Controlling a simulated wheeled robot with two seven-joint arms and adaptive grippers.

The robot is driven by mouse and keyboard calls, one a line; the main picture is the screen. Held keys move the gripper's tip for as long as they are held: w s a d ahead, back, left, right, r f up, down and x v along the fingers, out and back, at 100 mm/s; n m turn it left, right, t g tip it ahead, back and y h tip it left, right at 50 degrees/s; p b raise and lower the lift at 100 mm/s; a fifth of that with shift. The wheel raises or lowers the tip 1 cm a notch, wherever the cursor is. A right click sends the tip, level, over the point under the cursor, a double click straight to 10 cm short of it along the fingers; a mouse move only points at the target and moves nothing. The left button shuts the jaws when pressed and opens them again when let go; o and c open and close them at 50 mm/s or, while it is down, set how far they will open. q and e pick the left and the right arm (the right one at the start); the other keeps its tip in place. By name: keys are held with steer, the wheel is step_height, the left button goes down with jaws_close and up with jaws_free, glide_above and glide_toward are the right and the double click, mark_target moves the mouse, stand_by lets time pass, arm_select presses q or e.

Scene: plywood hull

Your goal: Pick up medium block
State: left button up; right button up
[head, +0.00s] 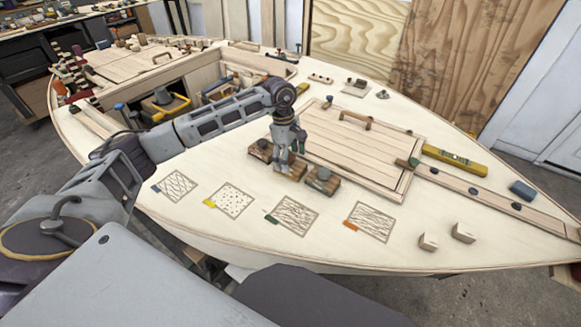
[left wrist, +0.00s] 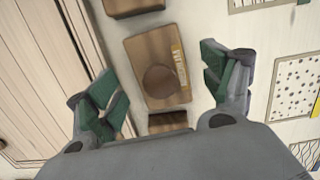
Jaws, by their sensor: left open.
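Three brown wooden blocks with round knobs stand in a short row on the pale deck, beside the hatch. In the head view they are a left block (head: 259,151), a middle block (head: 291,171) partly hidden by my gripper, and a right block (head: 321,181). My left gripper (head: 287,152) points down over the middle block. In the left wrist view, a block (left wrist: 140,52) with a round knob and a yellowish label lies between the open green-padded fingers (left wrist: 159,78), with gaps on both sides. Parts of the other two blocks show above and below it. My right gripper is not in view.
A planked hatch (head: 350,160) with a wooden handle lies right behind the blocks. A yellow level (head: 455,160) rests beyond it. Several textured squares (head: 232,200) line the deck's near side. Two small wooden pieces (head: 463,233) stand at front right.

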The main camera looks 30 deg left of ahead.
mark_target(291, 157)
arm_select(q)
steer(key=shift+d+f, duration=0.1)
steer(key=shift+f, duration=0.15)
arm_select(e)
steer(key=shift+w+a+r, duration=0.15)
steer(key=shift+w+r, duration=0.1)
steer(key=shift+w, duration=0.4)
arm_select(q)
steer(key=shift+c, duration=0.3)
steer(key=c, duration=1.2)
steer(key=shift+o, duration=0.2)
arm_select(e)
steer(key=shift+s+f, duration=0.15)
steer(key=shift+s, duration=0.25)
arm_select(q)
steer(key=shift+r, duration=0.15)
step_height(291, 157, up, 8)
steer(key=shift+r, duration=0.85)
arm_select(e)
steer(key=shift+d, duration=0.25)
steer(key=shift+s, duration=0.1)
